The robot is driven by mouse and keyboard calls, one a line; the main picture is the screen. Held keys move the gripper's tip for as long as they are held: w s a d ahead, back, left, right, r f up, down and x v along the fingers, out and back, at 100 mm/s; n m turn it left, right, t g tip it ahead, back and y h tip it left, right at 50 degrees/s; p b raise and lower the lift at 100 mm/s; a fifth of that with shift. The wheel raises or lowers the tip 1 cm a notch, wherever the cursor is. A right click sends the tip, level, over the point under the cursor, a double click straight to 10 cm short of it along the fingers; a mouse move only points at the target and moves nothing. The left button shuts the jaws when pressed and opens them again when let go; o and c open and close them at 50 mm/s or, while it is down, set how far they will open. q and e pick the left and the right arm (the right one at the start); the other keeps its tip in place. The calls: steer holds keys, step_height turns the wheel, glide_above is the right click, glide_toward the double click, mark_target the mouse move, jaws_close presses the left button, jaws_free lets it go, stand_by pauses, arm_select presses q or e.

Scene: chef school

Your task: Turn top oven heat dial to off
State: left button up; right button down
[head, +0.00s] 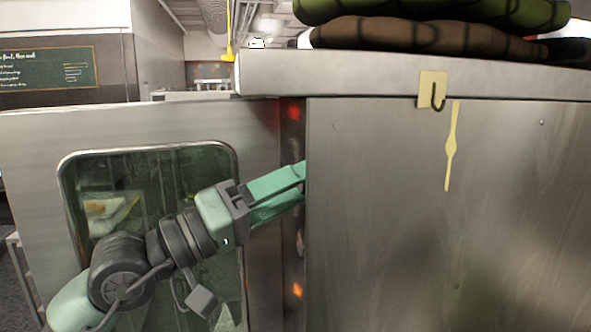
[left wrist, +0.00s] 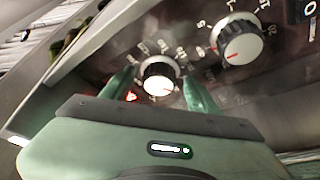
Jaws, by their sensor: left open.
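In the left wrist view a white-faced dial (left wrist: 159,76) with a dark ridged rim and a red pointer mark sits on a dark panel with printed numbers. My left gripper (left wrist: 162,88) is open, with one green finger on each side of this dial; I cannot tell if they touch it. A second, similar dial (left wrist: 238,40) is up and to the right, outside the fingers. Which of them is the top oven heat dial is not clear. In the head view my left gripper (head: 290,185) reaches behind the steel edge, which hides its fingertips and the dials. My right gripper is not in view.
A large steel side panel (head: 400,220) with a hook (head: 437,95) fills the right. An oven door with a window (head: 130,150) stands at the left behind my arm. A red light (left wrist: 131,97) glows beside the left finger. Dark and green bundles (head: 430,30) lie on top.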

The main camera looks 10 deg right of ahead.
arm_select(q)
steer(key=shift+d, duration=0.1)
jaws_close()
steer(key=shift+r+n, duration=0.1)
steer(key=shift+n, duration=0.2)
steer(key=shift+s+r+n+t+y+b, duration=0.15)
steer(key=shift+n+y+b, duration=0.3)
steer(key=shift+n+b, duration=0.55)
steer(key=shift+w+n+t+y+b, duration=0.1)
steer(key=shift+n+y+b, duration=0.45)
steer(key=shift+n, duration=0.85)
steer(key=shift+s+r+n+t+y+b, duration=0.15)
steer(key=shift+n+y+b, duration=0.25)
steer(key=shift+n+b, duration=0.65)
steer(key=shift+n, duration=0.25)
